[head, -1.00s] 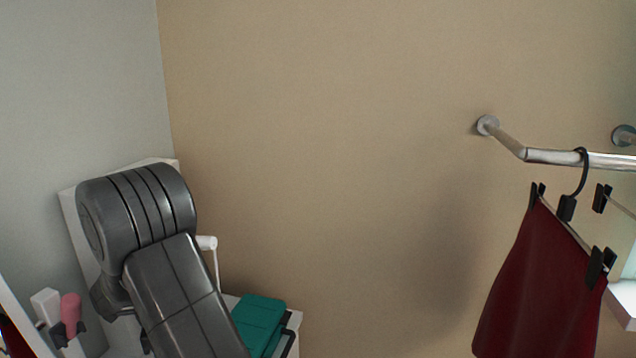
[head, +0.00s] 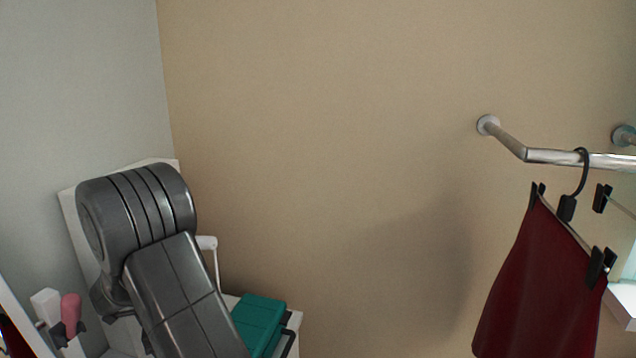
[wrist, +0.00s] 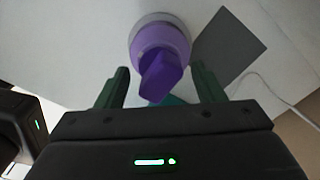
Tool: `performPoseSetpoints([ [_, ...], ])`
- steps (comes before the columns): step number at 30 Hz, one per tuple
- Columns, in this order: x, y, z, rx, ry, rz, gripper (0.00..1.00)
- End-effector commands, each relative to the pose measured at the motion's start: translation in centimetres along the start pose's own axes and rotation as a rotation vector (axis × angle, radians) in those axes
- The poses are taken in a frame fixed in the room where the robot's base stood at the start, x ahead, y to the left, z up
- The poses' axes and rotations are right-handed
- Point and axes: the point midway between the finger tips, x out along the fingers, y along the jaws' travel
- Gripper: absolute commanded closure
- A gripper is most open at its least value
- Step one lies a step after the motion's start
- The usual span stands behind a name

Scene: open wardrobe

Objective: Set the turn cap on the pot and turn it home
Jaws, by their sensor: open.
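In the wrist view a round pot (wrist: 157,18) with a pale grey rim stands on a white surface. A purple turn cap (wrist: 160,75) with a raised grip sits at the pot's top; I cannot tell whether it is fully seated. My gripper (wrist: 161,82) is open, with one dark green finger on each side of the cap's grip. Both fingers look apart from the cap. In the head view my arm covers the work area, and the pot, cap and gripper do not show.
A dark grey flat patch (wrist: 228,45) and a thin white cable (wrist: 265,88) lie right of the pot. In the head view a teal box (head: 259,320) stands beside my arm. A dark red garment (head: 540,280) hangs from a metal rail (head: 560,157) at right.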

Motion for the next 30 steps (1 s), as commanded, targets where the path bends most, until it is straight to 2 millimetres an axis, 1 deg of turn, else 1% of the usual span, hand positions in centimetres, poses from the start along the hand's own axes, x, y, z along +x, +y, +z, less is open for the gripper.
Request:
performPoseSetpoints([
  [30, 0.01, 0.00, 0.00, -1.152, 0.000, 0.000, 0.38],
])
